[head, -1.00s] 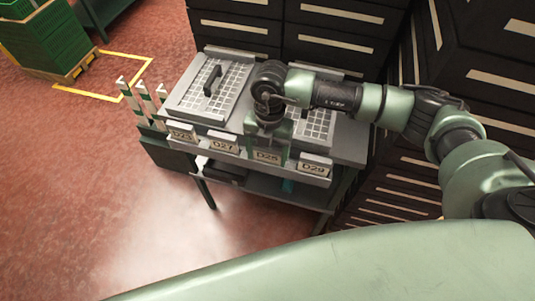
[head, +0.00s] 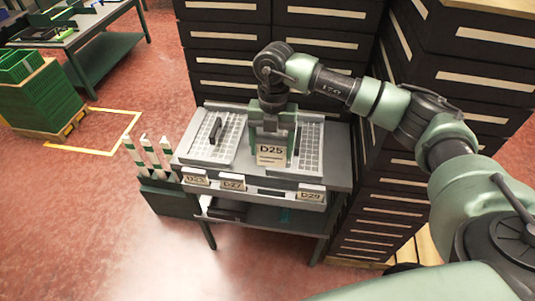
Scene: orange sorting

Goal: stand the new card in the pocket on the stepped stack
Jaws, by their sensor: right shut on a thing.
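My right gripper (head: 273,138) is shut on a tan card marked D25 (head: 270,155). It holds the card upright, raised above the front ledge (head: 270,192) of the grey table. Cards D23 (head: 195,177), D27 (head: 232,183) and D29 (head: 311,193) stand along that ledge, with a gap between D27 and D29. Dark drawer stacks with pale label strips (head: 395,190) rise behind and to the right of the table, with a step in height at the right. I cannot make out which pocket there is empty. My left gripper is not in view.
Two gridded trays (head: 215,135) lie on the tabletop; the left one has a black handle. White-and-green striped posts (head: 147,153) stand at the table's left. Green crates (head: 45,95) sit on a pallet at far left. The red floor in front is clear.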

